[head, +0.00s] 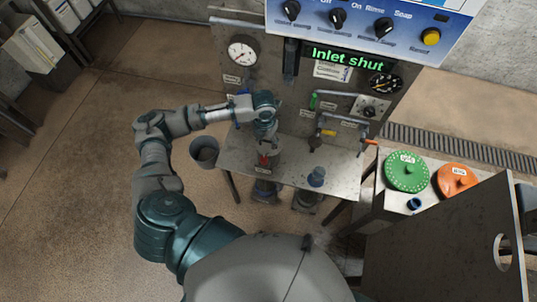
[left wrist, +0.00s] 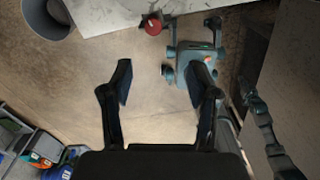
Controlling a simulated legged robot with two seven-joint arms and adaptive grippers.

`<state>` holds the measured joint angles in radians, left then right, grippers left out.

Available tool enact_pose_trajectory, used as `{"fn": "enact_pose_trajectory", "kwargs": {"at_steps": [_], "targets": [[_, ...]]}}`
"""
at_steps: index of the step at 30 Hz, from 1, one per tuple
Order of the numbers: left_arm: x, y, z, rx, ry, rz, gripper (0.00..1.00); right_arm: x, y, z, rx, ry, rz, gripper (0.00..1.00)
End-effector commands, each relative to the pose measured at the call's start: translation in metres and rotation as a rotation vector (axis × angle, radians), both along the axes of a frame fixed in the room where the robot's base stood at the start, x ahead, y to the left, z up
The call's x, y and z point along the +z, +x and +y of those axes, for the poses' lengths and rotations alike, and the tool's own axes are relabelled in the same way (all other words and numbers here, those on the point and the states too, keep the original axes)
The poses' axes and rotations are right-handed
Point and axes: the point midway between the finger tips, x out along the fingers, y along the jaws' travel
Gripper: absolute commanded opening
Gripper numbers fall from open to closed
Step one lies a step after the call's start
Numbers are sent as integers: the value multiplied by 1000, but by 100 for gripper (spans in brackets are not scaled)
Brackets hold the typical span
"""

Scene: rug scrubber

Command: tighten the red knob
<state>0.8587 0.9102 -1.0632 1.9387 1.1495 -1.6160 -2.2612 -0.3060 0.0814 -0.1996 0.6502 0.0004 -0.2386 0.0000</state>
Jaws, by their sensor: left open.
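The red knob (head: 263,160) shows small at the front edge of the metal bench (head: 230,165) in the head view, just below my left gripper (head: 268,138). In the left wrist view the red knob (left wrist: 153,26) is a round red cap at the top, by the edge of the pale bench top. My left gripper (left wrist: 163,75) is open there, with its two fingers wide apart and nothing between them. The knob lies beyond the fingertips, apart from them. My right gripper does not show.
A grey bucket (head: 204,152) is left of the bench. Green (head: 407,171) and orange (head: 458,181) discs lie on a side table at right. Open floor lies at left.

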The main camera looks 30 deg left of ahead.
Motion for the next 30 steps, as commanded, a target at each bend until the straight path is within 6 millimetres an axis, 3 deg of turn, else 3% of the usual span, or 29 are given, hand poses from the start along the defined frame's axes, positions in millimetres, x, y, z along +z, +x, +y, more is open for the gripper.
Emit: {"fn": "enact_pose_trajectory", "kwargs": {"at_steps": [3,8,24,30], "targets": [[8,-2,9,-62,16,18,60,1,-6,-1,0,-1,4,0],[-12,-2,9,-67,17,24,60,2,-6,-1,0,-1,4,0],[-133,-2,7,-65,17,20,60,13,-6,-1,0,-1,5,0],[-158,-2,9,-64,14,18,60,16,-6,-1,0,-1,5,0]]}}
